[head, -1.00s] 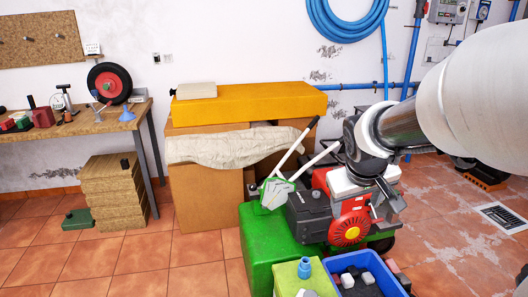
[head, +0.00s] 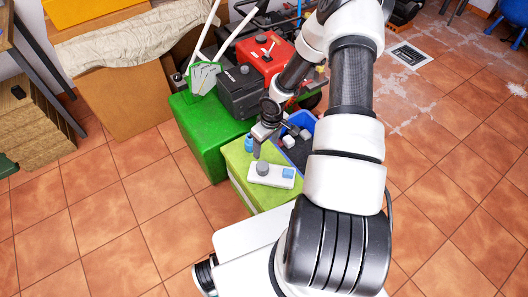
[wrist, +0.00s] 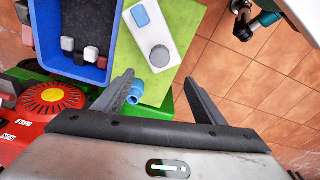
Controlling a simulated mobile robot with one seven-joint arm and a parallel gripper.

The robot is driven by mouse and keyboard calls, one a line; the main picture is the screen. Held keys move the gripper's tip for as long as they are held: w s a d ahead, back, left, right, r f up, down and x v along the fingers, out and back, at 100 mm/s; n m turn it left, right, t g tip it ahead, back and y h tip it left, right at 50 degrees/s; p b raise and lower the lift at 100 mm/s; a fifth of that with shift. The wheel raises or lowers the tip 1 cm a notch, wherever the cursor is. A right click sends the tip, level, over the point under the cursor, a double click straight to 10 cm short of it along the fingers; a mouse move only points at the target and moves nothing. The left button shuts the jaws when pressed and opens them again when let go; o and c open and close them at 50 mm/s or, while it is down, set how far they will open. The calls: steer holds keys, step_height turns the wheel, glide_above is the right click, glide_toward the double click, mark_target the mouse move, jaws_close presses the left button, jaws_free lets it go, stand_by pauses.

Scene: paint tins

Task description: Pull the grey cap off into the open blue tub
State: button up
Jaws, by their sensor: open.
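The grey cap (head: 263,168) is a short round knob on a white block (head: 257,179), which lies on a lime-green-topped box. In the wrist view the cap (wrist: 160,56) sits ahead of my fingertips, apart from them. The block also bears a blue square piece (head: 288,174). My gripper (wrist: 160,82) is open, with nothing held. In the head view it (head: 258,146) is over the box's back part, and my arm hides part of the tub.
A light-blue cylinder (wrist: 136,92) stands at the box's back corner, close to my left finger in the wrist view. A green block (head: 200,135) and a red and black machine (head: 265,52) stand behind. Tiled floor is clear at left.

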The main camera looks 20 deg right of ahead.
mark_target(263, 165)
steer(key=f+b, duration=0.1)
steer(key=f, duration=0.4)
steer(key=w+f+b, duration=0.1)
steer(key=f, duration=0.5)
steer(key=f+b, duration=0.1)
steer(key=f, duration=0.4)
steer(key=shift+w+a+f, duration=0.25)
steer(key=shift+w+a, duration=0.15)
steer(key=shift+c, duration=0.3)
steer(key=shift+r, duration=0.1)
steer(key=c, duration=1.2)
